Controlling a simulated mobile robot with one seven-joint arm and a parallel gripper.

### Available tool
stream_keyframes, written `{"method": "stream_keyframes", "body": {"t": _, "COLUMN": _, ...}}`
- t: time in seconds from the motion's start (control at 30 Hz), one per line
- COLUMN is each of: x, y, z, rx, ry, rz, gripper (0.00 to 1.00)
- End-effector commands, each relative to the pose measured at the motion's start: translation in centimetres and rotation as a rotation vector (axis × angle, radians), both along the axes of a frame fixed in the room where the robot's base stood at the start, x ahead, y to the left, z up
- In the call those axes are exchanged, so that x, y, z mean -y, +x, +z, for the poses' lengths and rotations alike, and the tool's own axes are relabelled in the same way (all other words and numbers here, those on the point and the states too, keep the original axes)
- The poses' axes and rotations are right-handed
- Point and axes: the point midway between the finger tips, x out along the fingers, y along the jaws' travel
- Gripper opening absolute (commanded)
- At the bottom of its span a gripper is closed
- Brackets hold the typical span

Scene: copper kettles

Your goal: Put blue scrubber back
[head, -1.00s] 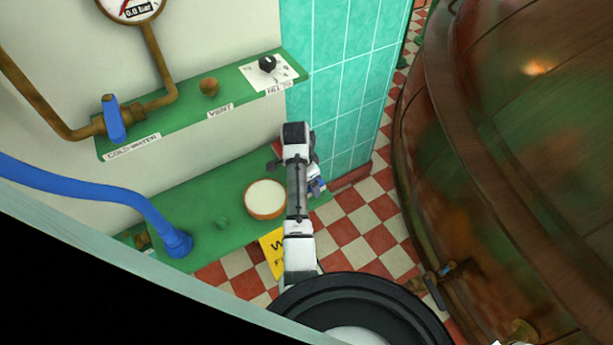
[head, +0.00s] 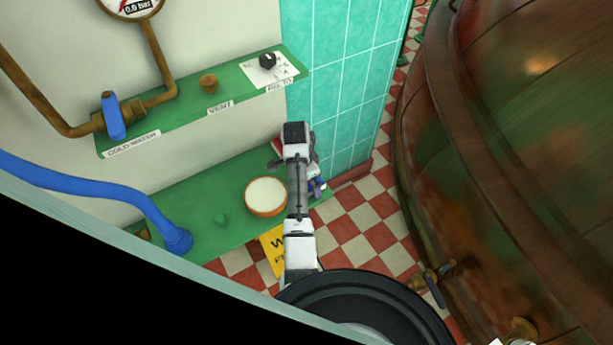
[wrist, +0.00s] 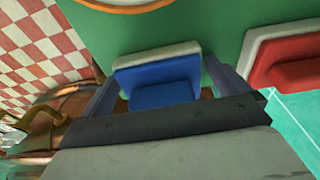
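The blue scrubber, a blue block on a pale grey pad, shows in the wrist view (wrist: 158,82) at the end of the green shelf. In the head view it is mostly hidden behind my arm, with a bit showing at the right (head: 318,185). My gripper (wrist: 162,70) has one finger on each side of the scrubber, very near its ends. Thin gaps seem to show beside the fingers, and the fingers are wide apart. Whether the fingertips touch the scrubber is hard to see.
A red scrubber (wrist: 290,65) with a pale pad lies to the right in the wrist view. A round bowl with white contents (head: 266,196) stands on the green shelf (head: 195,210). A teal tiled wall (head: 335,90), a yellow sign (head: 275,250) and a copper kettle (head: 530,170) are nearby.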

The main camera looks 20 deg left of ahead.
Motion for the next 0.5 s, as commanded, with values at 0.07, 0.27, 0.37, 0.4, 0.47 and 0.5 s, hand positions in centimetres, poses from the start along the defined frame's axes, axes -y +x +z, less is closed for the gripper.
{"method": "stream_keyframes", "body": {"t": 0.07, "x": 0.0, "y": 0.0, "z": 0.0, "rx": -0.001, "ry": -0.001, "rz": 0.0, "gripper": 1.0}}
{"method": "stream_keyframes", "body": {"t": 0.27, "x": -0.2, "y": -0.1, "z": 1.6, "rx": 0.003, "ry": 0.0, "rz": 0.0, "gripper": 1.0}}
{"method": "stream_keyframes", "body": {"t": 0.37, "x": -0.4, "y": -0.2, "z": 3.5, "rx": 0.004, "ry": 0.002, "rz": 0.0, "gripper": 1.0}}
{"method": "stream_keyframes", "body": {"t": 0.4, "x": -0.5, "y": -0.3, "z": 4.5, "rx": 0.005, "ry": 0.002, "rz": 0.0, "gripper": 1.0}}
{"method": "stream_keyframes", "body": {"t": 0.47, "x": -0.6, "y": -0.5, "z": 6.1, "rx": 0.006, "ry": 0.003, "rz": 0.0, "gripper": 1.0}}
{"method": "stream_keyframes", "body": {"t": 0.5, "x": -0.7, "y": -0.7, "z": 7.7, "rx": 0.003, "ry": 0.002, "rz": 0.0, "gripper": 1.0}}
